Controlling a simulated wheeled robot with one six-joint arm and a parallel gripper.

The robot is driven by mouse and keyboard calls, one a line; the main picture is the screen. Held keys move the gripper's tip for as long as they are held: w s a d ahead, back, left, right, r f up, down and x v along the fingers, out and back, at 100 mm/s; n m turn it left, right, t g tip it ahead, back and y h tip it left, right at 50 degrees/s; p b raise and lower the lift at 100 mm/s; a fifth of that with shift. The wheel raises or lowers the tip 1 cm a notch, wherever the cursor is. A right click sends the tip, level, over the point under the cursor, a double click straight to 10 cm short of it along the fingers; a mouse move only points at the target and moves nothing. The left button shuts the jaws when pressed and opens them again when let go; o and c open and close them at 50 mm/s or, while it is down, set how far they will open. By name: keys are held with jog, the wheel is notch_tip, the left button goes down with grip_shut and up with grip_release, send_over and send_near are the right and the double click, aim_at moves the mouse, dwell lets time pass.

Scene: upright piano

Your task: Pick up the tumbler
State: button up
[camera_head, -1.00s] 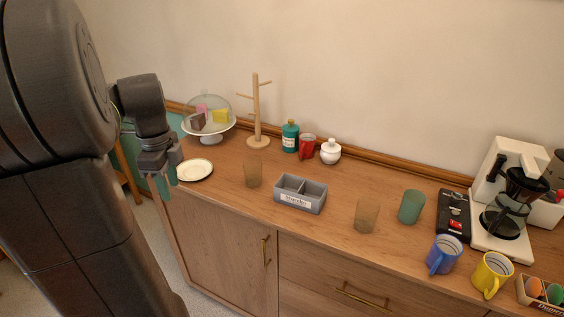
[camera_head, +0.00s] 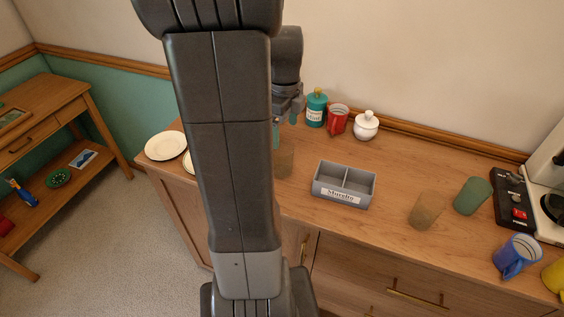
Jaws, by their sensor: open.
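Two brownish see-through tumblers stand on the wooden counter. One tumbler (camera_head: 285,164) is left of the grey divided box, partly hidden by my arm; the other tumbler (camera_head: 425,213) is right of the box. A green tumbler (camera_head: 473,195) stands beside the right-hand brown one. Which one the task means I cannot tell. My gripper (camera_head: 285,127), with teal fingers, is open, pointing down just behind and above the left brown tumbler in the picture. My arm hides part of it. Whether it touches the tumbler is unclear.
The grey divided box (camera_head: 343,187) labelled Murphy sits mid-counter. A teal bottle (camera_head: 316,108), red mug (camera_head: 337,120) and white lidded pot (camera_head: 366,126) stand behind. A blue mug (camera_head: 516,256) and coffee maker (camera_head: 549,205) are at right. A white plate (camera_head: 165,146) lies left.

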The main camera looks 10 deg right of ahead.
aim_at(283, 161)
jog(key=f, duration=0.7)
jog(key=shift+s+a+f+p, duration=0.1)
jog(key=shift+a+f+p, duration=0.15)
jog(key=shift+a+p, duration=0.05)
jog(key=shift+c, duration=0.2)
